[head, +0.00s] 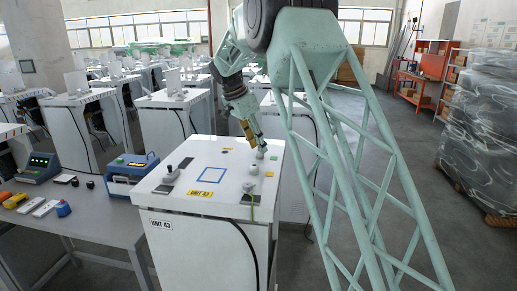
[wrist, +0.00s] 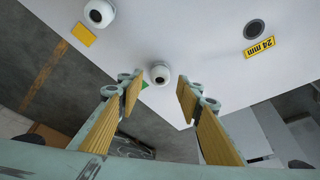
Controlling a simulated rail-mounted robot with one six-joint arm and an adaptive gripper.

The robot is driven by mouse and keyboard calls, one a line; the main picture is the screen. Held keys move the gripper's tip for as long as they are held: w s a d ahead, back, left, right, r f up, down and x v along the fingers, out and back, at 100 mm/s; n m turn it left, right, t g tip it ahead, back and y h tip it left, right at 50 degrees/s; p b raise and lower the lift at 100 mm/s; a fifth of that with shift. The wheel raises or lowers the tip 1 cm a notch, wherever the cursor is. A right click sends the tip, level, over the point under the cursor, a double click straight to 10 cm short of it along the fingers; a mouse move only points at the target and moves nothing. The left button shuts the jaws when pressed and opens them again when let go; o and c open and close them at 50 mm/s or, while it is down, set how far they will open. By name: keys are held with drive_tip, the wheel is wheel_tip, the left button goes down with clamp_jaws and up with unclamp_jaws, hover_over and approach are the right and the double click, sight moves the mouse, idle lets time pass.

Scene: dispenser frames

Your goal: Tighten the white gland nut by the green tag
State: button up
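A white gland nut (wrist: 160,74) with a dark centre sits at the edge of the white cabinet top, beside a green tag (wrist: 144,85). In the head view the green tag (head: 273,157) is near the right rear corner, with a white nut (head: 260,155) beside it. My gripper (head: 256,145) points down just above that nut. In the wrist view my gripper (wrist: 157,88) is open, its yellow-padded fingers wide apart with the nut showing between and beyond them. I see no contact with the nut.
A second white nut (wrist: 99,13) sits by a yellow tag (wrist: 83,34). A dark round opening (wrist: 255,29) has a "24 mm" label (wrist: 259,47). The cabinet top (head: 178,205) also carries a blue outlined square (head: 213,174) and a black knob (head: 168,169).

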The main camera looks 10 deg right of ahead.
drive_tip(key=v, duration=1)
drive_tip(key=shift+s+d+r, duration=0.1)
drive_tip(key=shift+s, duration=0.05)
drive_tip(key=s+d+r+n+y+b, duration=0.1)
drive_tip(key=s+d+r+n, duration=0.15)
drive_tip(key=s, duration=0.95)
drive_tip(key=s+d+r+n+y, duration=0.15)
drive_tip(key=s+r, duration=0.25)
drive_tip(key=s, duration=0.7)
drive_tip(key=s+d+r+n+b, duration=0.1)
drive_tip(key=s+r+n, duration=0.2)
drive_tip(key=s, duration=0.9)
drive_tip(key=s+f+n+t+y+b, duration=0.1)
drive_tip(key=s+f+n, duration=0.2)
drive_tip(key=s, duration=1.3)
drive_tip(key=s+f+n+t, duration=0.1)
drive_tip(key=s+f+n, duration=0.2)
drive_tip(key=s+f, duration=0.6)
drive_tip(key=s, duration=0.8)
drive_tip(key=shift+f+y+b, duration=0.25)
drive_tip(key=shift+y+b, duration=0.1)
drive_tip(key=shift+s, duration=0.1)
